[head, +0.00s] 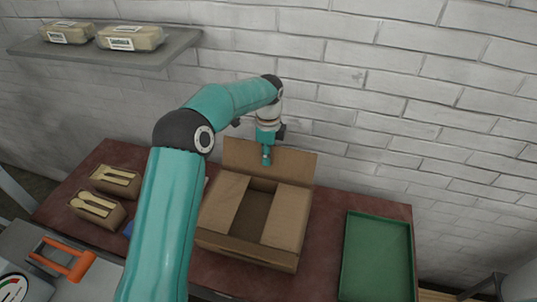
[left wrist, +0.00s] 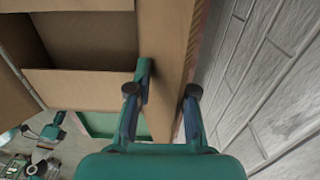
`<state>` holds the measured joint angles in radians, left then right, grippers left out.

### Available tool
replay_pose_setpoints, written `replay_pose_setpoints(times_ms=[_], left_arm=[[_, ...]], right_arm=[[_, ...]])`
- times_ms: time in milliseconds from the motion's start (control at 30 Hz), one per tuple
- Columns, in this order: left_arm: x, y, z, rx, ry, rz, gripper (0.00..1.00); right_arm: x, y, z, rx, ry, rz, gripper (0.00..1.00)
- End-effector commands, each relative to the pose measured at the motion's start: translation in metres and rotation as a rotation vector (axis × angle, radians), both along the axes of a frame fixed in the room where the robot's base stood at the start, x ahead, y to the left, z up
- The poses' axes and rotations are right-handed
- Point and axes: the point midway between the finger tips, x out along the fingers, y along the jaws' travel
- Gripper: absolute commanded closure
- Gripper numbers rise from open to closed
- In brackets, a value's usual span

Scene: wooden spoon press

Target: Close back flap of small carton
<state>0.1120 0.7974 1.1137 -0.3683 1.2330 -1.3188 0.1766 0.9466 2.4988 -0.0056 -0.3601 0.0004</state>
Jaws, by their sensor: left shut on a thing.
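The small carton (head: 218,213) is brown cardboard and stands on the table. Its two side flaps (head: 286,215) lie folded inward, with a gap between them showing the inside. Its back flap (head: 299,164) stands up along the wall side. My left gripper (head: 266,158) is at the top edge of this flap, near its middle. In the left wrist view, the left gripper's fingers (left wrist: 161,91) are on either side of the back flap (left wrist: 165,45), shut on it. A teal part with dark joints (left wrist: 42,140) shows small at lower left, possibly my right gripper; its jaws are unclear.
A green tray (head: 348,265) lies right of the carton on the red-brown table (head: 323,260). Two small boxes with wooden spoons (head: 97,206) stand at left, near an orange handle (head: 68,262). The white brick wall (head: 400,120) is close behind the flap. A shelf (head: 170,51) holds two packs.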

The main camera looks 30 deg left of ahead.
Motion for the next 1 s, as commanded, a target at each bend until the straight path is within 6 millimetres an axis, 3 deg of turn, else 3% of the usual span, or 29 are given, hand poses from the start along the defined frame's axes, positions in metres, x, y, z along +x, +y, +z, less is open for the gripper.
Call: replay_pose_setpoints(times_ms=[167,1000], left_arm=[[0.003,0.002,0.007,0.010,-0.035,0.000,1.00],[-0.036,-0.008,0.010,0.005,-0.026,-0.001,1.00]], right_arm=[[0.000,0.000,-0.002,0.000,0.000,0.000,1.00],[0.000,0.000,-0.015,0.000,0.000,0.000,1.00]])
